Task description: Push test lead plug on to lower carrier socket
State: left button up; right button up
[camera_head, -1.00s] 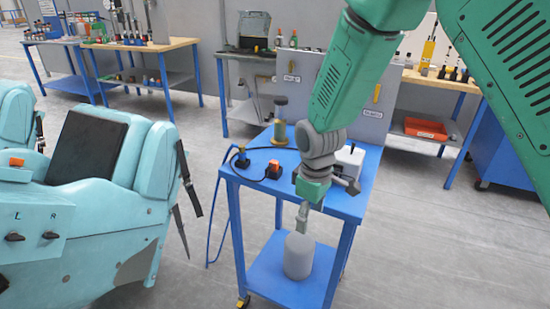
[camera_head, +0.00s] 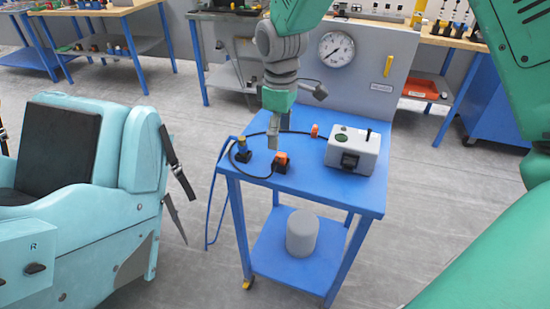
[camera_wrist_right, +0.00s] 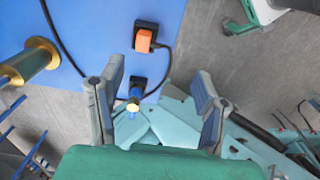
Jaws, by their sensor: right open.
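A black plug with a yellow top (camera_head: 243,151) stands at the left of the blue cart's top. It also shows in the right wrist view (camera_wrist_right: 136,91), its yellow and blue end towards me. A black block with an orange part (camera_head: 281,161) lies to its right, also in the right wrist view (camera_wrist_right: 145,37). A black cable runs by both. I cannot tell for sure which is the test lead plug, nor make out the lower carrier socket. My right gripper (camera_head: 275,135) is over the cart, fingers apart and empty in the right wrist view (camera_wrist_right: 158,72). My left gripper is out of view.
A grey box (camera_head: 353,150) and a small orange piece (camera_head: 314,130) are on the cart top (camera_head: 330,186). A grey cylinder (camera_head: 302,233) sits on the lower shelf. A teal ride car (camera_head: 90,190) is at the left.

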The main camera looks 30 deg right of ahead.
aim_at(281, 156)
jog(key=f, duration=0.1)
jog(key=d+f, duration=0.1)
jog(key=f, duration=0.1)
jog(key=d+f, duration=0.1)
jog(key=shift+w+f, duration=0.35)
jog(key=shift+f, duration=0.05)
jog(key=f, duration=0.1)
jog(key=a+f, duration=0.1)
jog(key=f, duration=0.2)
jog(key=shift+w+a+f, duration=0.25)
jog(key=shift+w+a, duration=0.1)
jog(key=shift+s+d, duration=0.1)
jog(key=shift+d, duration=0.25)
jog(key=shift+c, duration=1.2)
jog(key=shift+d+f, duration=0.1)
jog(key=shift+d, duration=0.15)
grip_shut()
